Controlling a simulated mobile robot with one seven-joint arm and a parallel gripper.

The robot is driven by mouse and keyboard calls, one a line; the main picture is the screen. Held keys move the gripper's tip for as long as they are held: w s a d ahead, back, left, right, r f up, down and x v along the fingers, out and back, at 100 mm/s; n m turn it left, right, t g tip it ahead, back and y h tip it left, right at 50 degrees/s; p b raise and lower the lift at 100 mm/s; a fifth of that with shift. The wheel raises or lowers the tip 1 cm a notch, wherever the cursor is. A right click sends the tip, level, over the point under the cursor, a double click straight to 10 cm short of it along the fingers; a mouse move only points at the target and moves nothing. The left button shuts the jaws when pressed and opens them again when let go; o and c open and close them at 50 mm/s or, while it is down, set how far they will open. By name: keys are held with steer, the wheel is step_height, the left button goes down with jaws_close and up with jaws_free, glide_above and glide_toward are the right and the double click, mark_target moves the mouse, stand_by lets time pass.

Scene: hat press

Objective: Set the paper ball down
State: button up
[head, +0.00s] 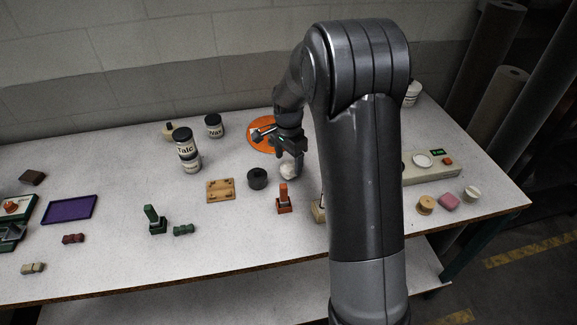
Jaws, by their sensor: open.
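The paper ball (288,172) is a small white crumpled lump on the grey speckled table, near the middle. My gripper (293,160) is open, pointing down, just above or around the ball. One finger overlaps the ball in the picture, so I cannot tell whether they touch. An orange disc (257,137) lies on the table just behind and to the left of my gripper, partly hidden by it.
A black round piece (257,179) is close left of the ball, and a red stamp-like block (284,199) stands in front. Talc jars (187,147) stand at the back left. My arm hides part of the right side. The table's front edge (150,291) is clear.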

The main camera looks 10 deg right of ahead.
mark_target(289, 165)
step_height(289, 165, up, 8)
steer(key=r, duration=0.1)
steer(key=s+r+n+t, duration=0.3)
steer(key=s+r+n, duration=0.2)
steer(key=s+r, duration=0.65)
steer(key=s+n+t, duration=0.2)
steer(key=s+n, duration=0.5)
steer(key=s, duration=1.2)
steer(key=shift+d+f+n+t, duration=0.15)
steer(key=shift+d+n+t, duration=0.15)
steer(key=shift+d, duration=0.05)
